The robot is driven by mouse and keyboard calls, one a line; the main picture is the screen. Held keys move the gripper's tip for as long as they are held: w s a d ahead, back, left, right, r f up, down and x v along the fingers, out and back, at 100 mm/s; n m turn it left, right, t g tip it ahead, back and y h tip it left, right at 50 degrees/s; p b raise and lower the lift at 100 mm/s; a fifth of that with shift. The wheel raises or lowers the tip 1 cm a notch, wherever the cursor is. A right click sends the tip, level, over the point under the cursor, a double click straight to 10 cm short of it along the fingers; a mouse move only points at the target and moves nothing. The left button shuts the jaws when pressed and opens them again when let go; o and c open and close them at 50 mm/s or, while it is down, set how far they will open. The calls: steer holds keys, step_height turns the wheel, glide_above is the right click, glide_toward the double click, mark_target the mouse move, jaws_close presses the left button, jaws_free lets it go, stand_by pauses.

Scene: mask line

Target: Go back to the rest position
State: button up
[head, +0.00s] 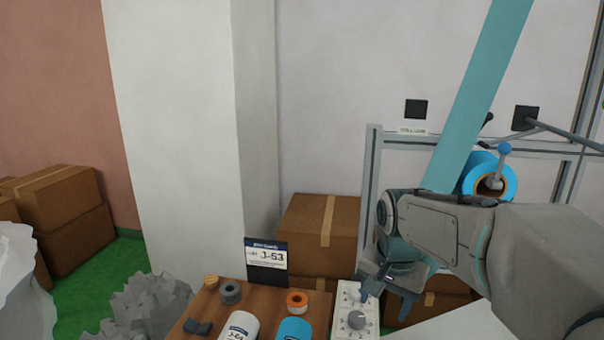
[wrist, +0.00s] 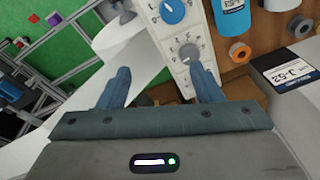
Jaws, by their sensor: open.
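My gripper (head: 388,288) is at the lower right of the head view, with its fingers pointing down beside the white control panel (head: 345,310). In the wrist view my gripper (wrist: 161,88) shows two blue fingers, spread apart with nothing held between them. The same panel, with a blue knob (wrist: 172,11) and a grey knob (wrist: 188,53), shows beyond the fingertips in the wrist view. I cannot tell the exact gap between the fingers and the panel. My arm (head: 455,235) reaches in from the right edge of the head view.
Cardboard boxes (head: 317,222) stand behind. A teal strip (head: 480,95) runs up from a blue roll (head: 481,172) by a metal frame (head: 370,180).

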steer(key=s+f+n, duration=0.2)
steer(key=s+n, duration=0.1)
steer(key=s, duration=0.4)
steer(key=s+f+n+t, duration=0.1)
steer(key=s+n, duration=0.2)
steer(key=s, duration=0.4)
steer(key=shift+s+a+f+t, duration=0.2)
steer(key=shift+s+f+t, duration=0.1)
steer(key=shift+f, duration=0.1)
